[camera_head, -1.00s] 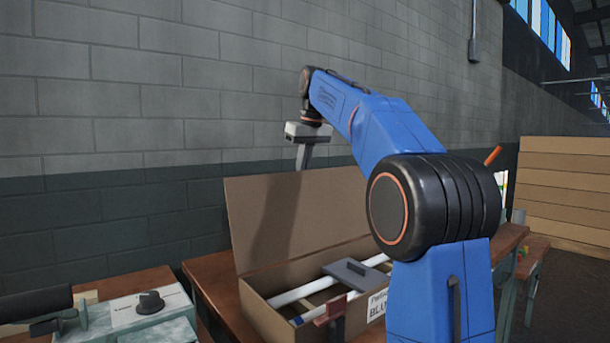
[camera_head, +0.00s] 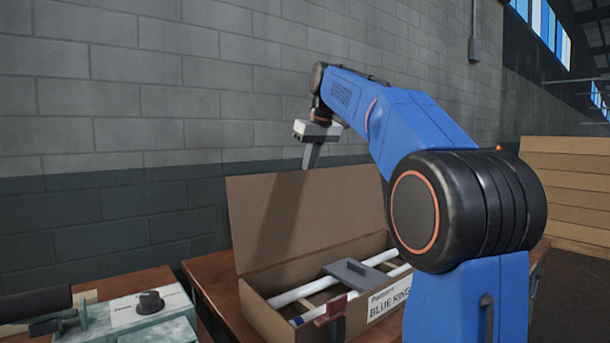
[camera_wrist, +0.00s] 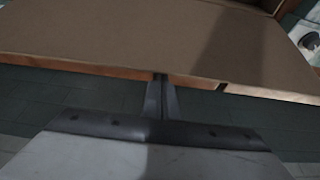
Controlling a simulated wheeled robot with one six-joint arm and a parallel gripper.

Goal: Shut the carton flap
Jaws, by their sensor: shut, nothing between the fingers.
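The cardboard carton (camera_head: 255,305) stands on a wooden bench with its flap (camera_head: 300,220) raised nearly upright along the wall side. Inside lie white tubes (camera_head: 295,294) and a flat grey piece (camera_head: 358,270). My gripper (camera_head: 309,166) points down at the flap's top edge, and its fingers are shut and empty. In the wrist view the shut fingertips (camera_wrist: 161,77) meet the edge of the brown flap (camera_wrist: 120,35) in the picture. I cannot tell whether they touch it.
A machine with a black knob (camera_head: 151,303) is at left. The block wall (camera_head: 130,100) rises behind. Stacked boards (camera_head: 570,190) stand at right.

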